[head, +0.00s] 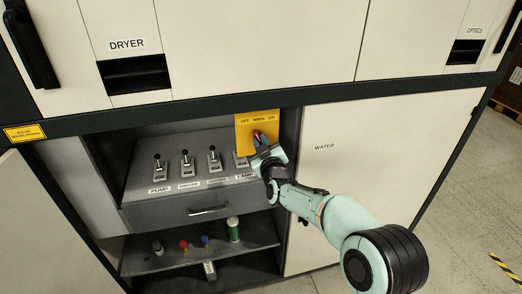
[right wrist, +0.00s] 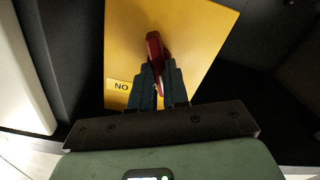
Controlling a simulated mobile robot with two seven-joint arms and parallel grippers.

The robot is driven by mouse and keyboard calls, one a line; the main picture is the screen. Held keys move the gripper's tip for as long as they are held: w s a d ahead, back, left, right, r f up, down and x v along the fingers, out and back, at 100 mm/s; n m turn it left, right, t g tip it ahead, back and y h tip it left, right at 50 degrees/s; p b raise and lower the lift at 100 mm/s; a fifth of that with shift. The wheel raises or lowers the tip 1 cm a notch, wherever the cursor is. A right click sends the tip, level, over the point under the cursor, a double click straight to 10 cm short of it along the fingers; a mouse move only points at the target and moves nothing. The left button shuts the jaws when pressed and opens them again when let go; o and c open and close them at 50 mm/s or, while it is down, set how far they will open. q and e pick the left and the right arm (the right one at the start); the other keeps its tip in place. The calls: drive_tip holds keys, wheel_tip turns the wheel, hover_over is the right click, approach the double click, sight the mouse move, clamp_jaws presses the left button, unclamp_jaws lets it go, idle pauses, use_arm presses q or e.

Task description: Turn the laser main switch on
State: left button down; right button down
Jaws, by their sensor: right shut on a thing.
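The main switch is a yellow plate (head: 243,126) marked OFF, MAIN and ON, at the top right of the open cabinet bay. Its red handle (head: 257,135) is mostly covered by my right gripper (head: 260,146) in the head view. In the right wrist view the yellow plate (right wrist: 195,30) fills the upper middle and the red handle (right wrist: 154,48) stands between the fingertips of my right gripper (right wrist: 161,75), which is shut on it. A label (right wrist: 121,86) reading upside down as ON is left of the fingers. The handle's exact setting is hard to tell. My left gripper is not in view.
The lower shelf (head: 215,254) holds a green-and-white can (head: 233,229) and small coloured items. A closed WATER door (head: 360,185) is at the right.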

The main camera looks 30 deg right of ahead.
use_arm(q)
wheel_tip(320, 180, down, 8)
drive_tip(key=b, duration=0.9)
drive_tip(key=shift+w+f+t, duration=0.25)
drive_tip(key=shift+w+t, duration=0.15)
use_arm(e)
drive_tip(key=m, duration=1.4)
drive_tip(key=shift+d+f, duration=0.15)
drive_tip(key=shift+d, duration=0.05)
drive_tip(key=c, duration=1.1)
unclamp_jaws()
drive_tip(key=shift+s, duration=0.1)
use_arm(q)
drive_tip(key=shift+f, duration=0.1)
use_arm(e)
drive_tip(key=v, duration=1.3)
drive_tip(key=shift+s+a, duration=0.1)
drive_tip(key=shift+s, duration=0.05)
